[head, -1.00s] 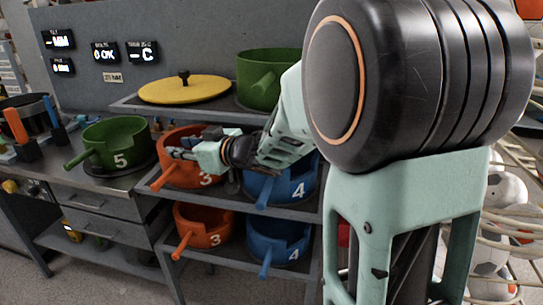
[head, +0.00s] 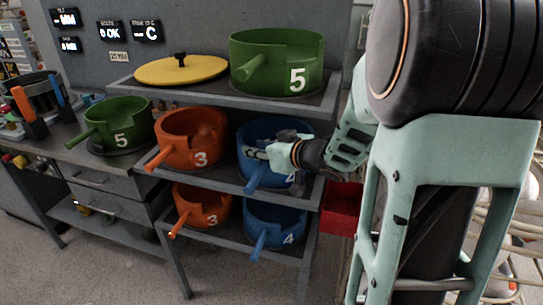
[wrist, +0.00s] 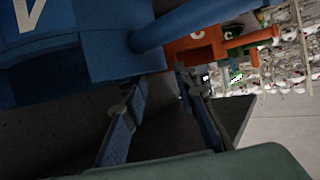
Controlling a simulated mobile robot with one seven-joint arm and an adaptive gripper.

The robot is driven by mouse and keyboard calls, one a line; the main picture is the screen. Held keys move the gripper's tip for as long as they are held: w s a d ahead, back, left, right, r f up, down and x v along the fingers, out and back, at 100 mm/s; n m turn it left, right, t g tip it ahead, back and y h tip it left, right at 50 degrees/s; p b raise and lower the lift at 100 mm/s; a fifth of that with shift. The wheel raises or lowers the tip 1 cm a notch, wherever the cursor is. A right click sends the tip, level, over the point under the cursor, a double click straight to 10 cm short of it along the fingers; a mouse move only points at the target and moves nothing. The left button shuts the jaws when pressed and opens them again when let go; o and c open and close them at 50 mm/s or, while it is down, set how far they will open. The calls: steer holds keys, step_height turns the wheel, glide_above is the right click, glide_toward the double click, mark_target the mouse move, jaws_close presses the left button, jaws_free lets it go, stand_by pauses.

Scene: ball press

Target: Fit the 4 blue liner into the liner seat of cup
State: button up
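Two blue round vessels marked 4, each with a stub handle, stand on the shelves: an upper one (head: 268,133) and a lower one (head: 275,220). I cannot tell which is the liner and which is a cup. My gripper (head: 252,152) is in front of the upper blue vessel, above its handle (head: 257,174), and hides part of its front and number. In the wrist view my gripper (wrist: 160,82) has its two fingers apart with nothing between them. The blue vessel (wrist: 85,50) and its handle (wrist: 195,22) fill the top, just beyond the fingertips.
Orange vessels marked 3 stand left on the upper shelf (head: 190,137) and lower shelf (head: 200,206). A large green vessel (head: 275,60) and yellow lid (head: 180,70) are on top. A green 5 vessel (head: 120,122) sits on the left bench. A red bin (head: 342,208) hangs right.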

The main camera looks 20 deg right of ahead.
steer(key=b+x, duration=0.1)
steer(key=x, duration=0.4)
steer(key=shift+w+a, duration=0.1)
steer(key=shift+w, duration=0.2)
jaws_close()
steer(key=shift+r, duration=0.1)
